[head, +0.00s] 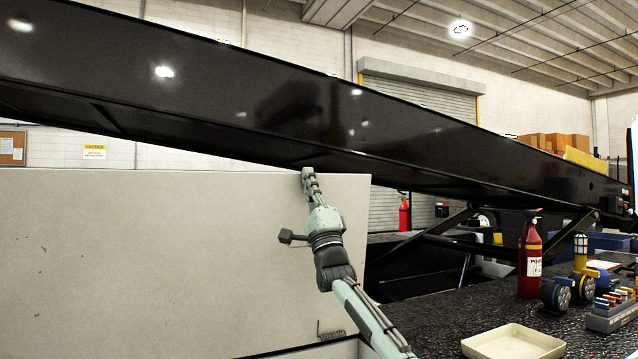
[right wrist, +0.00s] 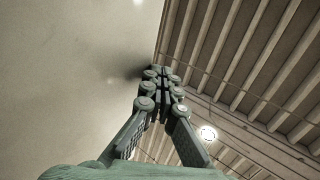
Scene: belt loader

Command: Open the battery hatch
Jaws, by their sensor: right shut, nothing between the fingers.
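A large pale grey-beige panel (head: 170,260), which looks like the battery hatch, fills the lower left of the head view. It stands up as a broad flat face, with a small dark coil-like mark or part at its lower right. My right gripper (head: 308,175) is at the panel's top edge near its right corner, fingers pointing up. In the right wrist view the shut, empty fingers (right wrist: 160,75) lie along the edge of the panel (right wrist: 70,75). I cannot tell whether they touch it. My left gripper is not in view.
A long black conveyor boom (head: 250,100) slopes down to the right just above the panel. At right, a dark textured deck (head: 450,320) carries a cream tray (head: 513,343), a red fire extinguisher (head: 530,262) and a control block with levers (head: 612,312).

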